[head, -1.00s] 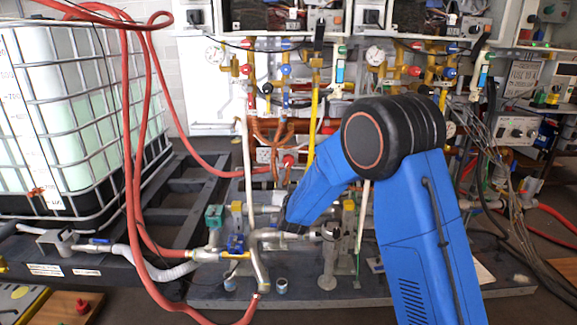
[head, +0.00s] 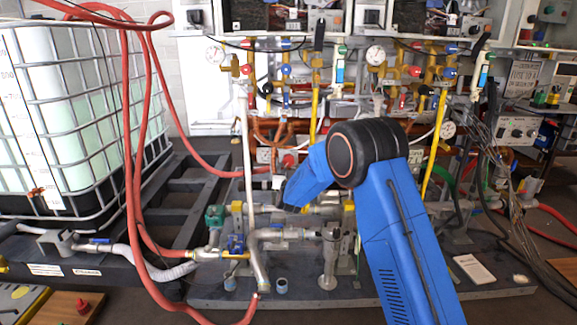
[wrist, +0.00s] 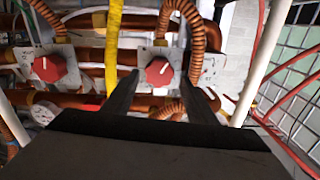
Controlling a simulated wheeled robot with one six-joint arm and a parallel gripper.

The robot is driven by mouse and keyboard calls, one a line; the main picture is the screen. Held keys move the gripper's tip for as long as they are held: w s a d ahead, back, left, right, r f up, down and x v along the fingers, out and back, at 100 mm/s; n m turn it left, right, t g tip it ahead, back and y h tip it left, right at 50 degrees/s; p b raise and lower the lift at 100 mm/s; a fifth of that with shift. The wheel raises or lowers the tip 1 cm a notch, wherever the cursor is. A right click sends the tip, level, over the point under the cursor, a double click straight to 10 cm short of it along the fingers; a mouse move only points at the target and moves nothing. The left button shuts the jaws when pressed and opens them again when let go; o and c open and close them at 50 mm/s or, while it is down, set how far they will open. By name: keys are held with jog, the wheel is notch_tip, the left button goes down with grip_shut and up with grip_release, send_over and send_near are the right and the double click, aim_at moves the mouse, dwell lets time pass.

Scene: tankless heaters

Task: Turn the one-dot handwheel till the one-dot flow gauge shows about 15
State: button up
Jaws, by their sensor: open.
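Two red knob-like handwheels on pale square plates show in the wrist view, one at the left (wrist: 48,68) and one at the centre (wrist: 159,72). My gripper (wrist: 160,79) is open. Its two dark fingers point at the centre handwheel, which appears between their tips; I cannot tell whether they touch it. No dot marks are readable. In the head view a red handwheel (head: 289,160) shows just above my blue forearm, and the gripper itself is hidden. Round white gauges show at the upper left (head: 215,55), upper middle (head: 376,55) and right (head: 447,130); their readings are too small to tell.
Corrugated orange hoses (wrist: 188,18) and a yellow pipe (wrist: 114,45) run close to the fingers in the wrist view. A caged white tank (head: 75,120) stands at the left, with red hoses (head: 142,150) hanging beside it. Pipes and valves crowd the grey base.

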aim_at(289, 162)
jog(key=shift+w, duration=2.4)
jog(key=c, duration=0.8)
